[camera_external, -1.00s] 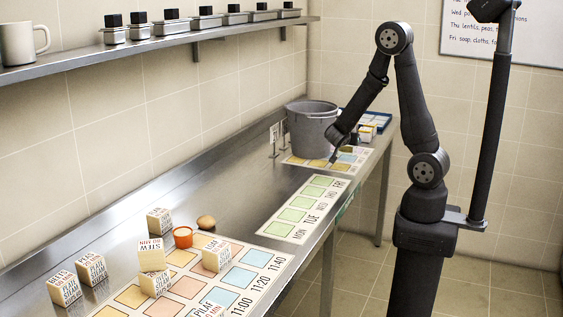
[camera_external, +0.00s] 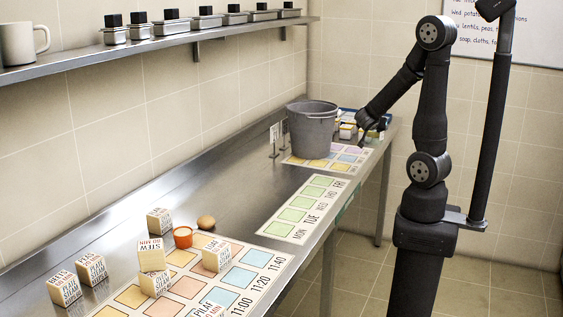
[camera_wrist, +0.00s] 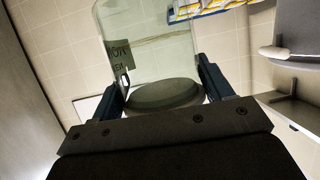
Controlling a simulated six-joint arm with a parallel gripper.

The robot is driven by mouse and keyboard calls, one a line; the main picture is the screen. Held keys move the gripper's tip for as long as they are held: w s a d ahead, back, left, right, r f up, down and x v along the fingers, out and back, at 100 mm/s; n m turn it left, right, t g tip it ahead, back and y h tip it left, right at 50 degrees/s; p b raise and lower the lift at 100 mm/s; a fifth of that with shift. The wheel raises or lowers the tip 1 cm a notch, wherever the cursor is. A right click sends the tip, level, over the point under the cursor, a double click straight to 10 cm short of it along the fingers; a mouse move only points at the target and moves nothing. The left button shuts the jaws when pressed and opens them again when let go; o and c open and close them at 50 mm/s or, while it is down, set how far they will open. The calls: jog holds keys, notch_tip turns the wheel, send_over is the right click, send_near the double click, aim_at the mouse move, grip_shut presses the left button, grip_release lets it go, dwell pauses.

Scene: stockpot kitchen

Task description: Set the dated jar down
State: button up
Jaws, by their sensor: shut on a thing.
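In the wrist view my gripper (camera_wrist: 160,88) is shut on a clear glass jar (camera_wrist: 160,58), one finger on each side. A dark label (camera_wrist: 118,55) with writing shows on the jar's left side; I cannot read the date. In the external view my gripper (camera_external: 371,134) is low at the far right end of the steel counter, beside the blue tray (camera_external: 349,112). The held jar is too small and covered to make out clearly there. I cannot tell whether it touches the counter.
Small yellow and white items (camera_external: 347,131) sit near the tray. A green weekday strip (camera_external: 305,210) lies nearer. Several lettered cubes (camera_external: 152,256) stand at the near end.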

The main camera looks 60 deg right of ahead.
jog(key=w+a+n+t+y, duration=0.3)
jog(key=w+a+n+t, duration=0.35)
jog(key=w+a, duration=1.05)
jog(key=w+a+n+t+y, duration=0.25)
jog(key=w+a, duration=0.25)
jog(key=a, duration=0.6)
jog(key=w+a+n+t+y, duration=0.25)
jog(key=w+a, duration=0.35)
jog(key=a, duration=0.6)
jog(key=s+a+n+y, duration=0.3)
jog(key=s+a+y, duration=0.15)
jog(key=a, duration=0.95)
jog(key=s+a+n+y, duration=0.3)
jog(key=s+a+n, duration=0.15)
jog(key=a, duration=0.85)
jog(key=s+a+n+y, duration=0.3)
jog(key=s+a, duration=0.2)
jog(key=a, duration=0.9)
jog(key=shift+y, duration=0.25)
jog(key=shift+s+a+f, duration=0.95)
jog(key=shift+a+f, duration=0.75)
jog(key=shift+s+a+f, duration=0.9)
jog(key=shift+a+f, duration=0.8)
jog(key=shift+s+a+f, duration=0.95)
jog(key=shift+a+f, duration=0.75)
